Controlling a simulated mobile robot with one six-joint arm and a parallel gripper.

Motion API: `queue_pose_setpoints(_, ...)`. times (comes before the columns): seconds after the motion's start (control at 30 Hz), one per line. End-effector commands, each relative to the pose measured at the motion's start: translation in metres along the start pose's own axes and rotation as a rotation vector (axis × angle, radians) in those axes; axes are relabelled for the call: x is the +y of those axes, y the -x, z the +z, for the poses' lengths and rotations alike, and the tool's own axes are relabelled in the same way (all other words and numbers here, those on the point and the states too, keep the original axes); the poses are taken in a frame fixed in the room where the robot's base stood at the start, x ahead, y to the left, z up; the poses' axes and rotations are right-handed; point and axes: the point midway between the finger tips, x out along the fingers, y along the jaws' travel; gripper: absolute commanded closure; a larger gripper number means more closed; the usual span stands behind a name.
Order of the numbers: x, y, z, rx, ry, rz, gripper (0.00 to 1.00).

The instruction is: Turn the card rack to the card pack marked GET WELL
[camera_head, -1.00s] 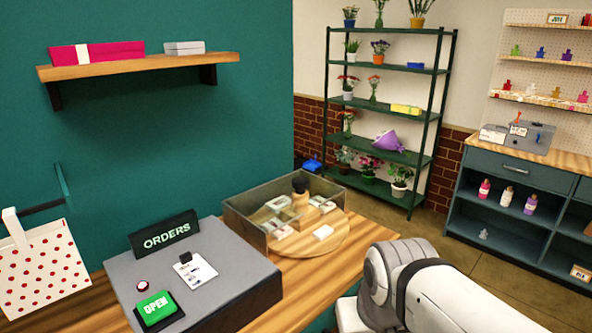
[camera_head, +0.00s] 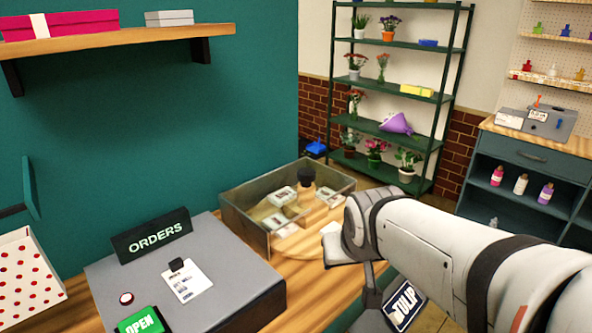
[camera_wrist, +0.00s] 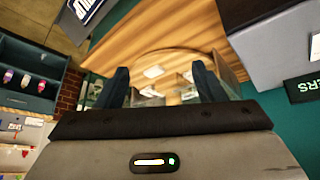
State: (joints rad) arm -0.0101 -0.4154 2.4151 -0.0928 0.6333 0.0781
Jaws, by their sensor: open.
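A clear-walled box (camera_head: 245,222) surrounds part of the rack. It also shows in the wrist view (camera_wrist: 165,60), upside down beyond my fingers. My gripper (camera_wrist: 160,68) is open and empty, apart from the packs. In the head view my arm covers the rack's right side and the fingers cannot be made out.
A grey order box (camera_head: 215,290) with an ORDERS sign (camera_head: 152,235), an order slip (camera_head: 187,281) and a green OPEN button (camera_head: 139,322) stands left of the rack. A plant shelf (camera_head: 395,88) is behind.

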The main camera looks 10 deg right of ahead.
Motion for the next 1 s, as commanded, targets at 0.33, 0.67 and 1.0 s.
queue_pose_setpoints(0.33,0.016,-0.133,-0.192,0.577,0.029,-0.007,0.23)
queue_pose_setpoints(0.67,-0.003,-0.213,-0.275,0.979,0.085,-0.200,0.23)
queue_pose_setpoints(1.0,-0.013,-0.230,-0.301,1.061,0.097,-0.261,0.23)
